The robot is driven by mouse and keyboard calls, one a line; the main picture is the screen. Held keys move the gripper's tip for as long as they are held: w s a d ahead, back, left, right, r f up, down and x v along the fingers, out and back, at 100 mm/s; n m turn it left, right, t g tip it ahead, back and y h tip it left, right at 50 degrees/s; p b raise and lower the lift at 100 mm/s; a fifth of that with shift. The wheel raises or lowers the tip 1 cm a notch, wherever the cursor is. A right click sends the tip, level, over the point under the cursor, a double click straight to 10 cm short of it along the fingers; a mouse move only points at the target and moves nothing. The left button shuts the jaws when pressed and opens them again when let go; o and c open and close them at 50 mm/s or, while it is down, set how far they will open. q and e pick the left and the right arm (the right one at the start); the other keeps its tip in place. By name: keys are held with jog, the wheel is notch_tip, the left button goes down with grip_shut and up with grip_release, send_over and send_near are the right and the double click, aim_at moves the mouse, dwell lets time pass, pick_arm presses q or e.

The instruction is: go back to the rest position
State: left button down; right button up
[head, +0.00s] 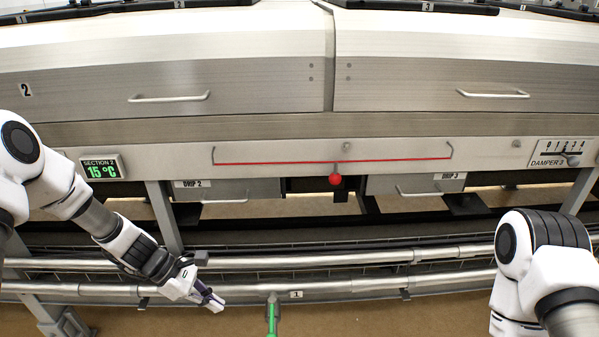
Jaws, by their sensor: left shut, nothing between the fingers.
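My left gripper (212,300) shows at the lower left, shut and empty. It hangs in front of the lower metal rail, apart from the hood panels, and its fingers point down and to the right. My left arm reaches in from the left edge. My right arm shows at the lower right, folded, with its gripper out of view. The dryer hood (180,70) spans the upper part of the view with its panels shut.
A red rod (270,162) with a red ball (335,180) runs along the front panel. Below are drip drawers (225,190) and metal rails (340,287). A green handle (272,318) stands at the bottom middle. A damper scale (562,152) is at right.

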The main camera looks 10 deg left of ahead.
pick_arm(q)
jog(key=s+f+m+g+y, duration=0.25)
jog(key=s+f+m, duration=0.2)
jog(key=s, duration=0.55)
jog(key=s+f+m+g+y, duration=0.1)
jog(key=s+f+m+y, duration=0.25)
jog(key=s+f, duration=0.4)
jog(key=s+f+m+g+y, duration=0.25)
jog(key=s+m, duration=0.25)
jog(key=s, duration=0.6)
jog(key=w+d+m+t, duration=0.1)
jog(key=w+m+t, duration=0.4)
jog(key=m, duration=0.1)
notch_tip(320, 180, up, 15)
jog(key=p, duration=1.5)
jog(key=shift+p, duration=0.3)
jog(key=shift+h, duration=0.25)
jog(key=shift+s, duration=0.1)
